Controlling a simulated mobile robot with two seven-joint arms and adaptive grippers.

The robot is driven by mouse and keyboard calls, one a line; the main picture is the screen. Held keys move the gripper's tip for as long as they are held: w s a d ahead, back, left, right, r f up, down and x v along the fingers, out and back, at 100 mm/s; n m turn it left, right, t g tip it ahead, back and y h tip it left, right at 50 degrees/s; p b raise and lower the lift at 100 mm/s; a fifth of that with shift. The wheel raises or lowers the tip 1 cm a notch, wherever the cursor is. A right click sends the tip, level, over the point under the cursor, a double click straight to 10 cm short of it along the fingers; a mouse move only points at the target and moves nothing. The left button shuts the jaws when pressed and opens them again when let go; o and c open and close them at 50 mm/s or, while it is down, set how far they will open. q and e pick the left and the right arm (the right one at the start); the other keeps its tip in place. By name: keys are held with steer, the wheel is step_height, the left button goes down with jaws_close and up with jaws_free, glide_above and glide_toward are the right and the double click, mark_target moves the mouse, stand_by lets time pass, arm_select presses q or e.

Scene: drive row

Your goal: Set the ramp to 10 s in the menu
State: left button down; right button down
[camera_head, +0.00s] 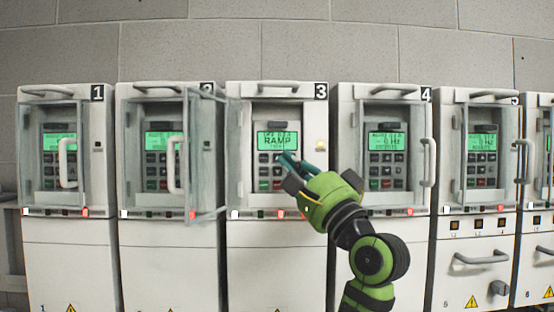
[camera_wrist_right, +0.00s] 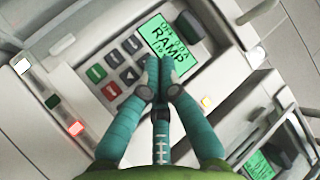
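Drive 3's display (camera_head: 277,139) is lit green and shows RAMP in large letters. It also shows in the right wrist view (camera_wrist_right: 171,42), with a small line above and a third line partly covered by my fingers. The keypad (camera_head: 265,172) below it has several grey keys plus green and red ones; the wrist view shows it tilted (camera_wrist_right: 113,72). My right gripper (camera_head: 287,160) has its teal fingertips together and empty, over the keypad's upper right part, just below the display. They hide some keys, and contact cannot be told. My left gripper is not in view.
Drive 3's glass door (camera_head: 208,150) stands open on the left, reaching out in front of drive 2. Neighbouring drives (camera_head: 384,150) have similar lit panels and protruding handles. A grey handle (camera_head: 278,86) sits above the display. The block wall lies behind.

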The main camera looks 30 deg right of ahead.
steer(key=shift+s+d, duration=0.25)
steer(key=shift+d, duration=0.1)
steer(key=shift+w+a, duration=0.1)
steer(key=shift+w, duration=0.15)
steer(key=shift+w+d, duration=0.2)
steer(key=shift+w+d, duration=0.15)
steer(key=shift+w, duration=0.1)
stand_by(0.6)
stand_by(0.4)
steer(key=shift+s+a, duration=0.35)
steer(key=shift+s, duration=0.35)
